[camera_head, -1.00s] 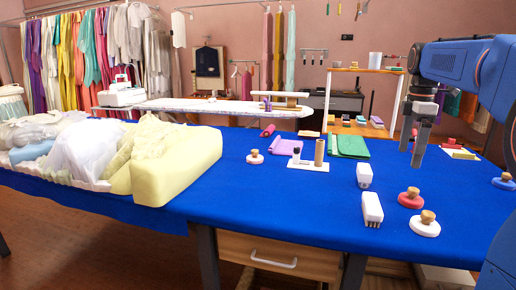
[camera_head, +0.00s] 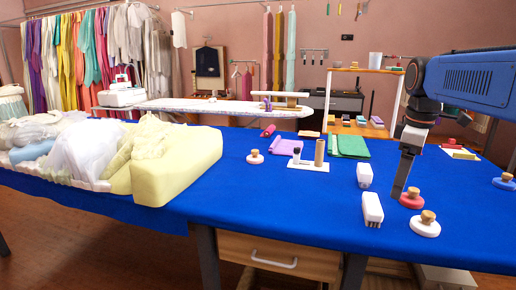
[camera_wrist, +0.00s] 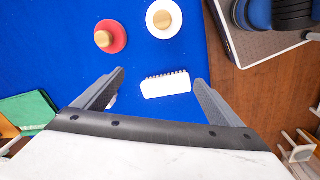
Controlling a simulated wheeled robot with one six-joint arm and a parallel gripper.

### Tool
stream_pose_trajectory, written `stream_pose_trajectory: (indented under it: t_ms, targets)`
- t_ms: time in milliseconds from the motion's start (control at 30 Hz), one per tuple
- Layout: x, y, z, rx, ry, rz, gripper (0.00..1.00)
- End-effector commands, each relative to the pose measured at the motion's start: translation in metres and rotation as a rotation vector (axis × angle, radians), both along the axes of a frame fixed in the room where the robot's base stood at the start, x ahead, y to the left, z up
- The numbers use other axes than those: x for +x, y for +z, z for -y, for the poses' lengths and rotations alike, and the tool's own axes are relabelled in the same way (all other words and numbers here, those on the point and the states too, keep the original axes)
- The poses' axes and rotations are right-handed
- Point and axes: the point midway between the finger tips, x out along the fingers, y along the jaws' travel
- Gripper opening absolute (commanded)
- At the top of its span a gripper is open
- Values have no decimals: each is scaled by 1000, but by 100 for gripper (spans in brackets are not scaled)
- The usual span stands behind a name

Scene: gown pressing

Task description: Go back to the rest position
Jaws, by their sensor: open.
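My gripper (camera_head: 399,192) is at the right part of the blue table, pointing down just left of a red round piece with a wooden knob (camera_head: 411,198). In the wrist view my gripper (camera_wrist: 160,80) shows two fingers spread apart with nothing held between them. A white brush (camera_wrist: 166,84) lies on the cloth below and between the fingers in that view. It also shows in the head view (camera_head: 372,209), left of my gripper. A white round piece with a wooden knob (camera_head: 425,224) sits to the right and nearer the front edge.
The blue table (camera_head: 290,215) also bears a second white brush (camera_head: 364,175), a white stand with upright spools (camera_head: 307,166), a green folded cloth (camera_head: 349,146) and a pale yellow cushion (camera_head: 178,168). Bare cloth lies in the middle front. An ironing board (camera_head: 215,107) stands behind.

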Motion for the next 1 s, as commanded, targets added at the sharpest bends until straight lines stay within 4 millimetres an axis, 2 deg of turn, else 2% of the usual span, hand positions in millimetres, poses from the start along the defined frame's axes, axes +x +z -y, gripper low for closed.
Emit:
stream_pose_trajectory:
  t_ms: [33, 500, 800, 1000]
  targets:
    - [-12, -5, -7, 3, -33, 13, 90]
    - [-105, -72, -53, 79, -400, 144, 90]
    - [-162, -127, -74, 161, -629, 219, 90]
    - [-192, -164, -83, 221, -762, 258, 90]
